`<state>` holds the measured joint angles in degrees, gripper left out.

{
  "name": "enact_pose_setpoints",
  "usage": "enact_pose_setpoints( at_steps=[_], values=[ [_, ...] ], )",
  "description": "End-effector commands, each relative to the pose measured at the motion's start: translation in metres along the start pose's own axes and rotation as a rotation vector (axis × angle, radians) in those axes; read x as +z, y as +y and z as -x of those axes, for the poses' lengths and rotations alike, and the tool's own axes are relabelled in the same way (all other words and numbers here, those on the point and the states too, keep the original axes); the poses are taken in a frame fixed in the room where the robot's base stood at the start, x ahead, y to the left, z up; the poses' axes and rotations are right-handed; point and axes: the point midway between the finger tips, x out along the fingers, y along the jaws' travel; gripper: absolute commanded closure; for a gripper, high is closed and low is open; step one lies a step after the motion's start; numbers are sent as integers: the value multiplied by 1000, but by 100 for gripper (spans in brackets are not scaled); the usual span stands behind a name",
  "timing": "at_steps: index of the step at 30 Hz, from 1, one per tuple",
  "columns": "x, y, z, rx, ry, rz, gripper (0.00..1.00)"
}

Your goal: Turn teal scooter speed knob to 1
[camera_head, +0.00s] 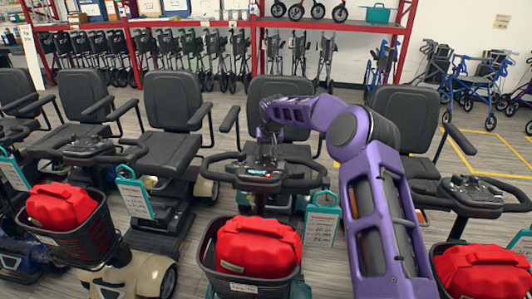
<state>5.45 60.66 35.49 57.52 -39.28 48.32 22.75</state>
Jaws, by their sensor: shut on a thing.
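The teal scooter stands at the lower middle, with a dark control console (258,176) between its handlebars and teal body paint showing low beside its front basket (213,262). My purple arm reaches in from the lower right and bends down to the console. My dark gripper (267,156) points down at the console top and is shut on the speed knob there. The knob is hidden by the fingers, so its setting cannot be read. A small lit display shows on the console's near face.
A red bag (258,247) fills the teal scooter's basket. Other scooters stand close on the left and right, with a right-hand console (472,190). A teal-framed tag (322,218) hangs at the right handlebar. Walkers and red shelving stand behind.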

Motion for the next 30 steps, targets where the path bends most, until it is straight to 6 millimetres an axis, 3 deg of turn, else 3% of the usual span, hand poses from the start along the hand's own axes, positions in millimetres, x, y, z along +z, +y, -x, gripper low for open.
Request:
enact_pose_setpoints(
  at_steps=[18,30],
  values=[
    [-3,6,0,-301,2,486,100],
    [-4,6,-1,-427,3,700,100]
  ],
)
